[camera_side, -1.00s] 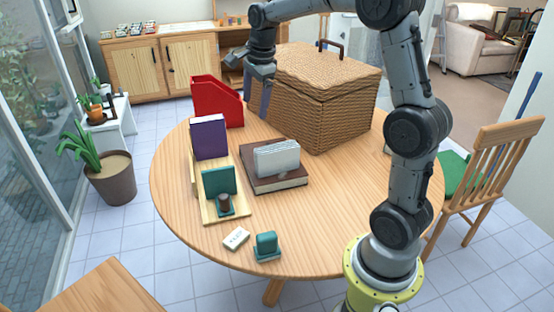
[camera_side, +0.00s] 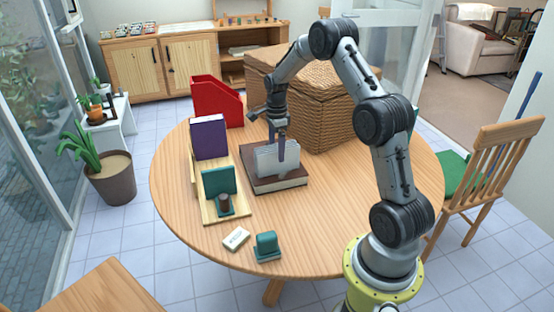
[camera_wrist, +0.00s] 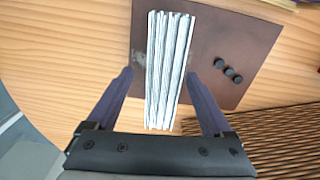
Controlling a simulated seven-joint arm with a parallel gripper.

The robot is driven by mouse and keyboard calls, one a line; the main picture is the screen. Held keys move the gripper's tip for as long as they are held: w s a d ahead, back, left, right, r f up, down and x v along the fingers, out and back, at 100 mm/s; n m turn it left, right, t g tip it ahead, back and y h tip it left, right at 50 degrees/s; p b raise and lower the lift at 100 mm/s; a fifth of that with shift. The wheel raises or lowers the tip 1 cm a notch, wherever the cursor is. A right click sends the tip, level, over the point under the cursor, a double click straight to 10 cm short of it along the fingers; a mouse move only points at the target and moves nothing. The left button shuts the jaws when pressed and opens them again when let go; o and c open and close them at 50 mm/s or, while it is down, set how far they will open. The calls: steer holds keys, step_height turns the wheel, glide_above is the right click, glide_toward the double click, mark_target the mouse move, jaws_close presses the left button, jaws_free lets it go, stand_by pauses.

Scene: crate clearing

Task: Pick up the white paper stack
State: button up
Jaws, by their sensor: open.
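The white paper stack (camera_side: 272,163) stands on edge on a dark brown book-like base (camera_side: 280,186) on the round table. In the wrist view the stack (camera_wrist: 167,65) shows from above as several thin upright sheets, with the brown base (camera_wrist: 225,45) under and beside it. My gripper (camera_side: 276,150) is over the stack, fingers pointing down. In the wrist view my gripper (camera_wrist: 160,80) is open, one finger on each side of the stack's near end, with a gap on both sides. In the side view one finger overlaps the stack's front.
A wicker basket (camera_side: 325,110) stands close behind. A red file holder (camera_side: 215,103), a purple book (camera_side: 208,140) and a wooden stand with a teal book (camera_side: 219,182) are to the left. A white block (camera_side: 236,239) and teal object (camera_side: 267,246) lie in front. Table space at right is clear.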

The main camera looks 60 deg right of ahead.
mark_target(277, 160)
steer(key=shift+d+f, duration=0.15)
steer(key=shift+f, duration=1.25)
steer(key=shift+d+f, duration=0.1)
steer(key=shift+f, duration=1.3)
jaws_close()
steer(key=shift+w+r, duration=0.1)
